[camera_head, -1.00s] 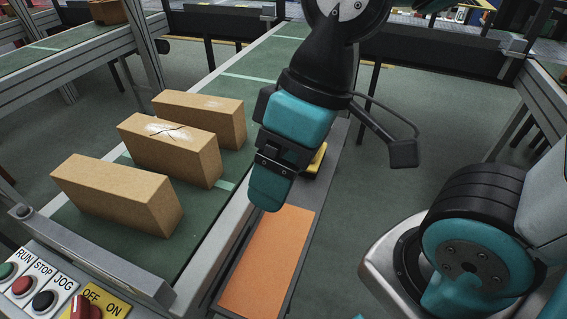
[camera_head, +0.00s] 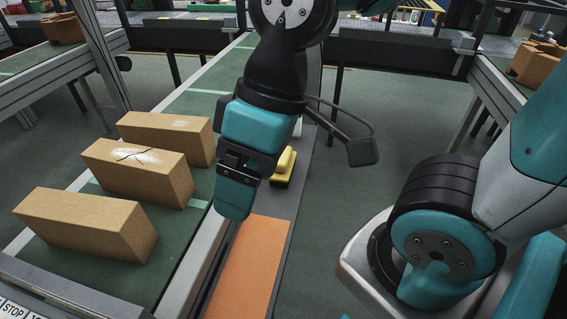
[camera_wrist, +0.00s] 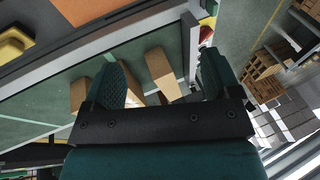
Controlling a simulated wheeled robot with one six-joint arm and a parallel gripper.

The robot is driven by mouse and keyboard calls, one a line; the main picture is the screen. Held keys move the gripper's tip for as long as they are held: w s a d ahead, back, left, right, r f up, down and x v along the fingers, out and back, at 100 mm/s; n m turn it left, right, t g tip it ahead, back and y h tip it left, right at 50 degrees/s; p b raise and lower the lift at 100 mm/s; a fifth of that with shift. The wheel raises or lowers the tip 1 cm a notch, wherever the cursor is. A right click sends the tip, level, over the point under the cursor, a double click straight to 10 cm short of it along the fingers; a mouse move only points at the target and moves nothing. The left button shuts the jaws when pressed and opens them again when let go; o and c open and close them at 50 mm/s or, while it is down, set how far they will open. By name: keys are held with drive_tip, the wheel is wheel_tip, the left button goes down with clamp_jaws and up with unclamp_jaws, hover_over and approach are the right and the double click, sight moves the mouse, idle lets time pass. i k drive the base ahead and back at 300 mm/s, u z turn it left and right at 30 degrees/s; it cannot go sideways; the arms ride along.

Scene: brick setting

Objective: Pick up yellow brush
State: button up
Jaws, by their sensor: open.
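The yellow brush (camera_head: 284,166) lies on the grey side shelf beside the conveyor, just past the orange panel. Its left part is hidden behind my gripper in the head view. A yellow piece, which looks like the brush, also shows at the upper left edge of the wrist view (camera_wrist: 14,42). My gripper (camera_head: 234,203) hangs in front and to the left of the brush, over the conveyor's edge. In the wrist view its two fingers (camera_wrist: 162,82) are spread apart with nothing held between them.
Several tan bricks stand on the green conveyor (camera_head: 92,258), left of my gripper; one brick (camera_head: 138,170) is cracked. A metal rail (camera_head: 190,275) runs between conveyor and shelf. The orange panel (camera_head: 250,270) lies flat on the shelf.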

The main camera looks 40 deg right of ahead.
sight(281, 178)
drive_tip(key=k, duration=1.2)
drive_tip(key=u, duration=0.6)
drive_tip(key=i, duration=1.5)
drive_tip(key=z, duration=0.7)
